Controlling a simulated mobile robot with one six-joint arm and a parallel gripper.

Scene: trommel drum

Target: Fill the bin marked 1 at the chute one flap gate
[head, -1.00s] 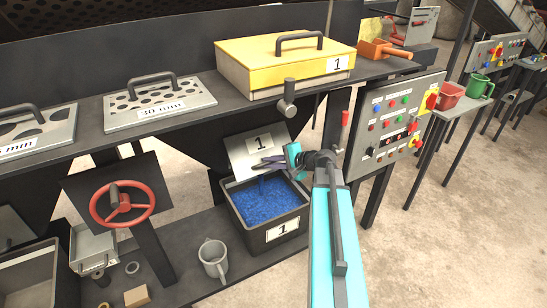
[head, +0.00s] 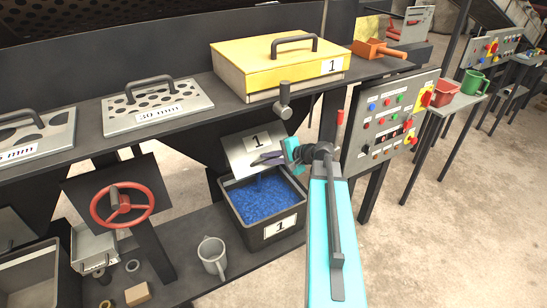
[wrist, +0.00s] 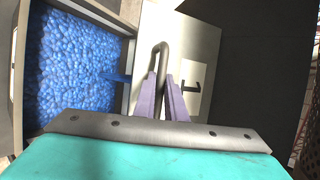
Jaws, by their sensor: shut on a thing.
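The black bin marked 1 (head: 253,238) stands on the lower shelf under the chute, holding blue pellets (head: 262,203) to a little below its rim. The light grey flap gate marked 1 (head: 238,147) sits tilted just above and behind the bin. My gripper (head: 268,160) is shut on the flap's handle; the wrist view shows the purple fingers closed around the bent grey handle (wrist: 161,50). A thin blue stream (wrist: 117,77) runs from the flap's edge into the bin. My gripper hides part of the flap.
A red handwheel (head: 122,205) is further left. A yellow lidded box marked 1 (head: 240,68) sits on the upper shelf. A control panel (head: 385,120) stands right of my arm. Open floor lies at right.

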